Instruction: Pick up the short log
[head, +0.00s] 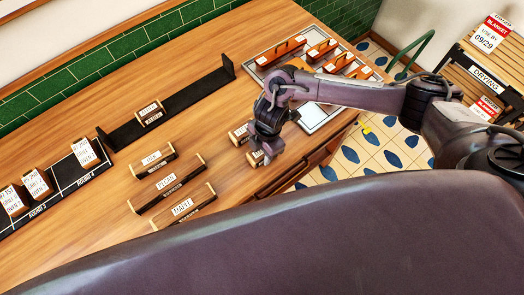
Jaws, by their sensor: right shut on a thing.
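My right gripper (262,148) points down over the wooden table, left of its right edge. It is shut on a small, short wooden log (256,159) with a pale label, partly hidden by the fingers. Another small labelled wooden block (240,135) lies just behind and left of it. I cannot tell whether the held log is clear of the table or touching it. My left gripper is not in view.
Several longer labelled wooden pieces (166,184) lie left of the gripper. A black rack (185,100) holds one labelled block (149,113). A tray (316,118) with orange-topped pieces is behind my arm.

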